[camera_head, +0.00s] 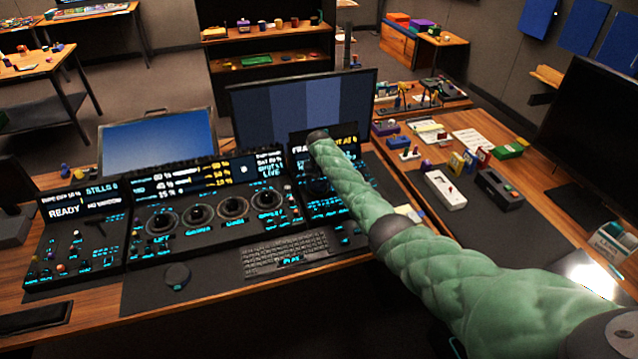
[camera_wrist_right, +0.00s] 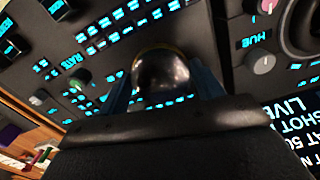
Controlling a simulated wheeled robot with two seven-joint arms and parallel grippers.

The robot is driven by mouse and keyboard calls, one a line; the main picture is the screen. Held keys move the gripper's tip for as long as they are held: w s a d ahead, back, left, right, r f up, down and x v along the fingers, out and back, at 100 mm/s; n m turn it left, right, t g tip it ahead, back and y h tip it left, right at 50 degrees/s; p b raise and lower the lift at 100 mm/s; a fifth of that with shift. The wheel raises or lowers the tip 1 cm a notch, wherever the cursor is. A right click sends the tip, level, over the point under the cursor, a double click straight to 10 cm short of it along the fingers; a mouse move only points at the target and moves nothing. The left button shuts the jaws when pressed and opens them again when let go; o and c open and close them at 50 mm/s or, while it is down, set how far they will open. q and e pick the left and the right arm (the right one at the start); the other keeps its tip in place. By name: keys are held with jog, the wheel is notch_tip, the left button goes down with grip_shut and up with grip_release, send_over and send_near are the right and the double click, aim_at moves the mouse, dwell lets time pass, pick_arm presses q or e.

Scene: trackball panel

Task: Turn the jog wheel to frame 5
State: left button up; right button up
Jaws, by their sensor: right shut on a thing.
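My right arm reaches in from the right of the head view, over the panel's right section (camera_head: 348,206). Its end hides most of the jog wheel and my right gripper there. In the right wrist view, my right gripper (camera_wrist_right: 164,85) is shut, its blue fingers on either side of a dark, shiny, rounded knob (camera_wrist_right: 161,72), which seems to be the jog wheel. The display (camera_head: 348,141) above that section starts with "FRA". My arm covers its middle, so I cannot read the frame number. My left gripper is not in view.
Left along the panel are several trackballs with rings (camera_head: 197,215). A keyboard (camera_head: 290,254) and a round dark puck (camera_head: 177,275) lie in front. Monitors (camera_head: 300,105) stand behind. The right desk holds small boxes (camera_head: 444,190). Small knobs (camera_wrist_right: 264,64) sit near my gripper.

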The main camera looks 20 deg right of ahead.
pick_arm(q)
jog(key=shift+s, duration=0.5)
pick_arm(e)
jog(key=shift+w+r+m, duration=0.1)
jog(key=shift+r+m, duration=0.1)
jog(key=shift+m, duration=0.3)
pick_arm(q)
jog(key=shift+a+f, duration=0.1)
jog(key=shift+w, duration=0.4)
